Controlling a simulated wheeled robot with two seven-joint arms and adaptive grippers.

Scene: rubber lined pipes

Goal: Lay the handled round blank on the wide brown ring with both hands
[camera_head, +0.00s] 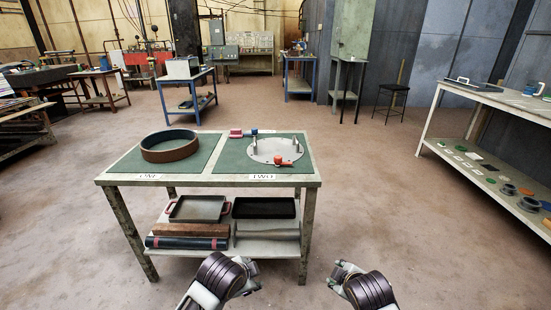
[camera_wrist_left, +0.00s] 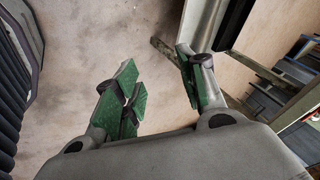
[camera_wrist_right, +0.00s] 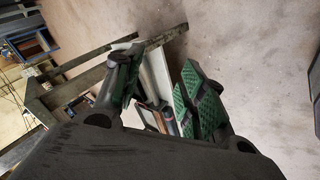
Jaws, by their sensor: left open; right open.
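The wide brown ring (camera_head: 170,155) lies on the left green mat of the table, above a label that seems to read ONE. The round blank (camera_head: 265,149), a pale grey disc with upright grey handles, lies flat on the right mat, marked TWO. My left gripper (camera_head: 249,268) is open and empty in front of the table, below the height of its top in the picture. My right gripper (camera_head: 341,270) is open and empty, right of the table's front right leg. The wrist views show both pairs of green-padded fingers apart, left (camera_wrist_left: 163,92) and right (camera_wrist_right: 160,92).
The table's lower shelf (camera_head: 270,246) holds trays and bars. A shelf unit (camera_head: 500,98) stands at the right. Floor beside the table is clear.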

